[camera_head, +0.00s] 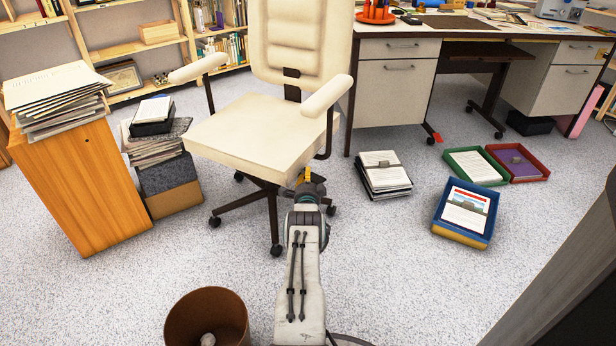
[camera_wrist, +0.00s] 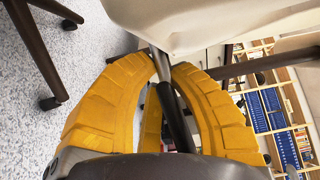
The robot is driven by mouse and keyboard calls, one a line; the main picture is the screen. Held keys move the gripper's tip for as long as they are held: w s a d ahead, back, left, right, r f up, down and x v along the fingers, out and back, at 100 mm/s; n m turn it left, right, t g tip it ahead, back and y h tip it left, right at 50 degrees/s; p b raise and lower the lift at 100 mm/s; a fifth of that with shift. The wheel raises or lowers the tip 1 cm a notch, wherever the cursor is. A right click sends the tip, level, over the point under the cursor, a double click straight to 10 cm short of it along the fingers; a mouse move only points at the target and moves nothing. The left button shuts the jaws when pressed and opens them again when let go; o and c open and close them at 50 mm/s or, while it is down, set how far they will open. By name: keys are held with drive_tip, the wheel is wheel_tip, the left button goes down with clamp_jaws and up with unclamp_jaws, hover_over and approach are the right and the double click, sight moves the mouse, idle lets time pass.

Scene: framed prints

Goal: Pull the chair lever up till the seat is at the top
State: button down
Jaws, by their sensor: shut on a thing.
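The cream office chair (camera_head: 262,132) stands in the middle of the head view, with dark armrest supports and a wheeled base. The underside of its seat (camera_wrist: 180,22) fills the top of the wrist view. The lever (camera_wrist: 172,103), a thin metal rod with a dark handle, comes out from under the seat. My gripper (camera_wrist: 162,72) has its yellow fingers on both sides of the lever, shut on it just below the seat. In the head view my gripper (camera_head: 303,178) is at the seat's front right corner, and the lever is hidden there.
A brown bin (camera_head: 207,318) stands at the front left. An orange wooden cabinet (camera_head: 75,185) and paper stacks (camera_head: 155,150) are left of the chair. A desk (camera_head: 400,75) stands behind right. A paper stack (camera_head: 383,174) and a blue tray (camera_head: 465,213) lie on the floor.

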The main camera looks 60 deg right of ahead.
drive_tip(key=shift+r+p, duration=1.5)
drive_tip(key=shift+r, duration=0.8)
drive_tip(key=c, duration=1.1)
unclamp_jaws()
drive_tip(key=shift+c, duration=0.2)
drive_tip(key=shift+f, duration=0.1)
drive_tip(key=shift+s+a, duration=0.1)
drive_tip(key=v, duration=1.1)
drive_tip(key=shift+s+a, duration=0.15)
drive_tip(key=shift+a, duration=0.2)
drive_tip(key=shift+s+f, duration=0.1)
